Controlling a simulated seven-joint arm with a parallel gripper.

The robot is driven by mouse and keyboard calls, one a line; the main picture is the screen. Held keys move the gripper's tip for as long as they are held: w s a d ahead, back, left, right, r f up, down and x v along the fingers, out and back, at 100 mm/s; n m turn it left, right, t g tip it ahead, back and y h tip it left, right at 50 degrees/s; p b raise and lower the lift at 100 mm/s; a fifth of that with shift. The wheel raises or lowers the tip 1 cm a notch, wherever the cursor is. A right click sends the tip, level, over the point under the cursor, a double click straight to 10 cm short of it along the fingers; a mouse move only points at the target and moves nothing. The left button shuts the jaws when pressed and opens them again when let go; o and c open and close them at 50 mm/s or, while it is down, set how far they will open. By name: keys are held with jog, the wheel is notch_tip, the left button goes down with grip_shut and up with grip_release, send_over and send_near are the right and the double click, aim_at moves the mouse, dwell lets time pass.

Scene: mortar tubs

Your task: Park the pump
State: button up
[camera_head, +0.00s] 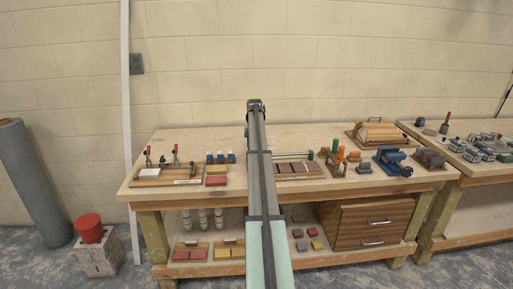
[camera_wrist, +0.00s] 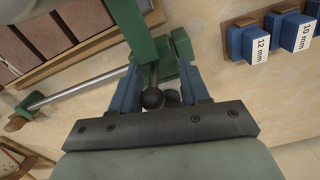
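Nothing in view is marked as the pump, and I cannot tell for sure which thing it is. In the wrist view, a green fitting (camera_wrist: 146,50) sits at the end of a metal rod (camera_wrist: 85,88). A short lever on it ends in a dark ball knob (camera_wrist: 153,98). My gripper (camera_wrist: 163,82) has its blue fingers either side of this knob, with a gap visible beside it. In the head view, the rod (camera_head: 292,154) shows right of my arm, which hides the fitting and the gripper's fingers.
A tray of brown tiles (camera_wrist: 65,25) lies beside the rod. Blue blocks marked 12 mm (camera_wrist: 249,42) and 10 mm (camera_wrist: 291,29) stand to the right. On the bench, a blue tool (camera_head: 392,162), a wooden roller rack (camera_head: 378,133) and orange-and-green tools (camera_head: 340,158) stand right of my arm.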

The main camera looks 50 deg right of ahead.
jog(key=shift+o, duration=0.4)
jog(key=shift+a, duration=0.1)
jog(key=shift+s+r, duration=0.1)
jog(key=shift+r, duration=0.05)
notch_tip(320, 180, up, 14)
jog(key=shift+f, duration=0.2)
dwell(0.7)
